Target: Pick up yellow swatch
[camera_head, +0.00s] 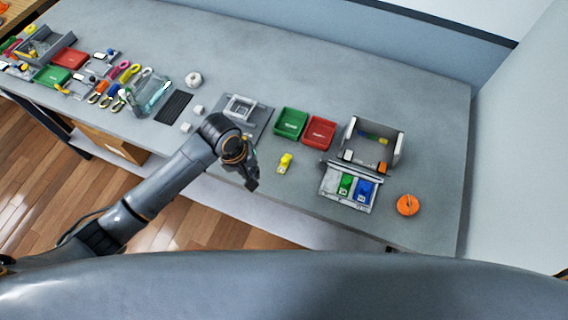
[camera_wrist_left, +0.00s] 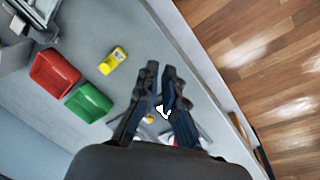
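The yellow swatch (camera_head: 285,162) lies on the grey table in front of the green and red trays. It also shows in the left wrist view (camera_wrist_left: 112,60), up and left of the fingers. My left gripper (camera_head: 251,183) is left of the swatch and nearer the table's front edge, pointing down. In the left wrist view, its two dark fingers (camera_wrist_left: 161,72) are a little apart with a narrow gap at the tips. They do not touch the swatch, and I see nothing gripped at the tips. My right gripper is not in view.
The green tray (camera_head: 290,123) and red tray (camera_head: 319,132) stand behind the swatch. A grey bin (camera_head: 348,201) with green and blue pieces and an orange round thing (camera_head: 407,205) are to the right. The table is bare around the swatch.

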